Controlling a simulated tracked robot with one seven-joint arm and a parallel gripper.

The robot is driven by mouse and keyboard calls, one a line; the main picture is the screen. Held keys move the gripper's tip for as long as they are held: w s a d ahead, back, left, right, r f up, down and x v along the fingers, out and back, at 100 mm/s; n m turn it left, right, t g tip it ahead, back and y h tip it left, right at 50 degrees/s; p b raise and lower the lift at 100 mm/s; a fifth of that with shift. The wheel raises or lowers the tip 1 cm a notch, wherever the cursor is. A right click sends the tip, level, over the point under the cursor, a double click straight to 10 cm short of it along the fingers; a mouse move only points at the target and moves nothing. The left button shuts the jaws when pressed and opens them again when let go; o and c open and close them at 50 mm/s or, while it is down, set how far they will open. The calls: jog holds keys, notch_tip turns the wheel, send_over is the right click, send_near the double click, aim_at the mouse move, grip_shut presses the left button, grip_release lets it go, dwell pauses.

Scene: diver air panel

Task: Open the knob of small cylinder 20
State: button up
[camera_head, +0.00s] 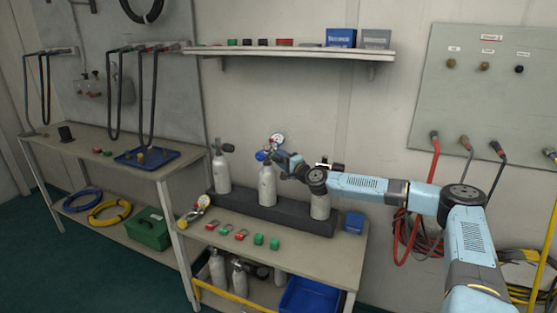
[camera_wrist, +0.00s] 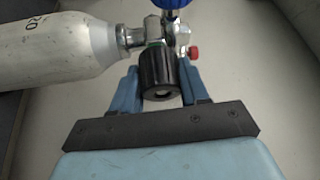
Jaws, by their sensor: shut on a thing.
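Small cylinder 20 (camera_head: 267,186) is the white middle bottle standing upright in the dark rack. The black knob (camera_wrist: 157,72) sticks out from the valve, between the two blue fingers of my gripper (camera_wrist: 160,84). My gripper (camera_head: 284,158) is shut on this knob, coming from the right. In the head view the knob is hidden behind the fingers. A small red cap (camera_wrist: 193,52) sits beside the valve.
Other white cylinders stand left (camera_head: 221,172) and right (camera_head: 319,207) in the dark rack (camera_head: 287,214); my arm passes over the right one. Red and green pieces lie on the bench (camera_head: 330,258) in front. A wall shelf (camera_head: 290,52) is above.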

jog(key=shift+f+n, duration=0.25)
jog(key=shift+n, duration=0.25)
jog(key=shift+f+y, duration=0.1)
jog(key=shift+y, duration=0.2)
jog(key=o, duration=1)
jog(key=shift+o, duration=0.3)
jog(key=v, duration=1.3)
jog(key=shift+s+d+f, duration=0.15)
jog(key=shift+s+d, duration=0.1)
